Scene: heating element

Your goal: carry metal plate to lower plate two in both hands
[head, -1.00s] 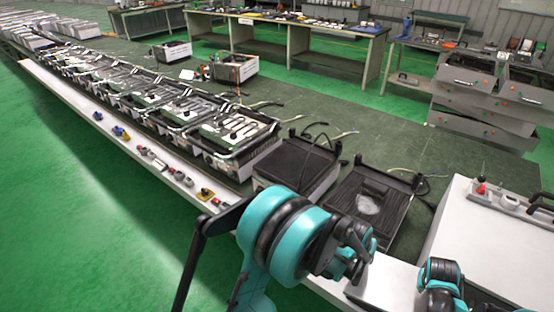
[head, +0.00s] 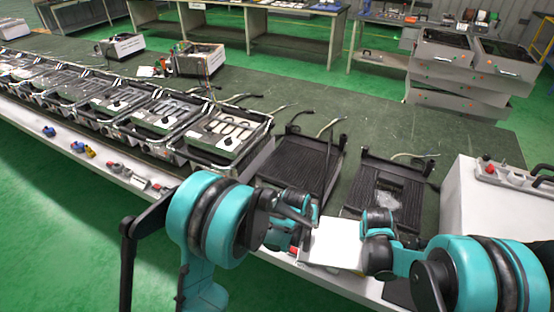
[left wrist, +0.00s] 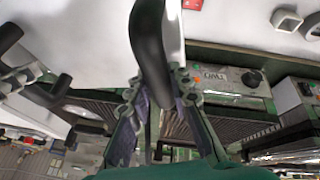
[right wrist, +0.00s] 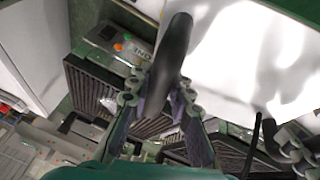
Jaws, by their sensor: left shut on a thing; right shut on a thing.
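The metal plate (head: 337,245) is a white, flat slab held between my two grippers at the near edge of the bench. My left gripper (head: 297,218) is shut on its black handle (left wrist: 152,45), seen in the left wrist view. My right gripper (head: 375,232) is shut on the other black handle (right wrist: 174,50), seen in the right wrist view. Two dark ribbed lower plates, a left one (head: 292,175) and a right one (head: 416,187), lie beyond it. The head view shows no readable numbers on them. The right one has an opening with something pale inside.
A row of heating units (head: 222,138) runs along the bench to the left. A white box (head: 480,225) stands close on the right. Small coloured parts (head: 82,149) lie on the front ledge. Loose cables lie behind the lower plates, with bare green bench top beyond.

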